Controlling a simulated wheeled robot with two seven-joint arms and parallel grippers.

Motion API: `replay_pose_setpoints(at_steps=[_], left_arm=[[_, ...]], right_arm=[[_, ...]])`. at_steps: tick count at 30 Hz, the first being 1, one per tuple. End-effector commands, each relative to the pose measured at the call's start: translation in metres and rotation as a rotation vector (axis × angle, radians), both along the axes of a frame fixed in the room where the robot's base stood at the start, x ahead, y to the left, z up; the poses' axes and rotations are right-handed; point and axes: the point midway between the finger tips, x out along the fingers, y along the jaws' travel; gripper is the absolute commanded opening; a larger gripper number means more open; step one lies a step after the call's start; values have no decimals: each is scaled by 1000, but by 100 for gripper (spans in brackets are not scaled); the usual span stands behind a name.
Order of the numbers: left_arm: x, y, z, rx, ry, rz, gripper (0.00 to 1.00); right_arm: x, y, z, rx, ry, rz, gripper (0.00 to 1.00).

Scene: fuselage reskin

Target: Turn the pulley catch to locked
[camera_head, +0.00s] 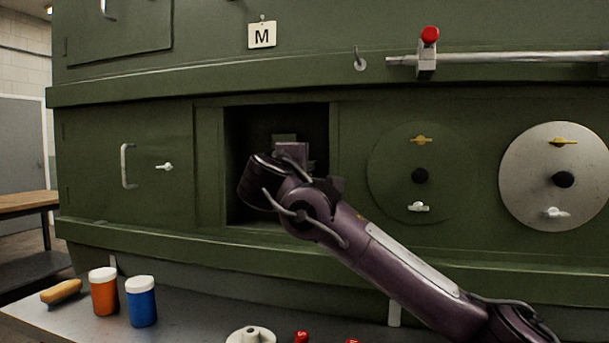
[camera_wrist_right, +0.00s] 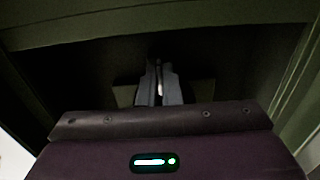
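My right gripper (camera_wrist_right: 159,88) reaches into a dark square opening in the green fuselage wall. In the right wrist view its two grey fingers stand close together on either side of a thin pale piece (camera_wrist_right: 160,78), which looks like the lever of the pulley catch. A green block (camera_wrist_right: 203,92) lies behind the fingers. In the head view my right wrist covers most of the opening, and the fingertips and catch are hidden. How far the catch is turned cannot be told. My left gripper is not in view.
A green disc (camera_head: 395,155) and a pale disc (camera_head: 525,165) with knobs are to the right. A rail with a red-topped clamp (camera_head: 428,50) runs above. Orange (camera_head: 104,295) and blue (camera_head: 142,305) jars stand on the bench below.

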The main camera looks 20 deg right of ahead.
Motion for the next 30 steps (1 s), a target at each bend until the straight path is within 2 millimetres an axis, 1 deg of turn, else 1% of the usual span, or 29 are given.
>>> replay_pose_setpoints(at_steps=[11, 12, 16, 24, 28, 29, 30], left_arm=[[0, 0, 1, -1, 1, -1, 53], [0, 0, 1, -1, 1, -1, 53], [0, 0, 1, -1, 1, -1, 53], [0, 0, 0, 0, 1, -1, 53], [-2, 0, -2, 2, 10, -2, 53], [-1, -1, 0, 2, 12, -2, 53], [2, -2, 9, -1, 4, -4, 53]], right_arm=[[0, 0, -2, 4, -1, -2, 0], [0, 0, -2, 4, -1, -2, 8], [0, 0, -1, 4, -1, -1, 26], [0, 0, -1, 4, -1, 0, 26], [-8, 6, -1, 3, -2, 2, 26], [-11, 9, -1, 3, -3, 3, 26], [-16, 12, -2, 3, -2, 2, 26]])
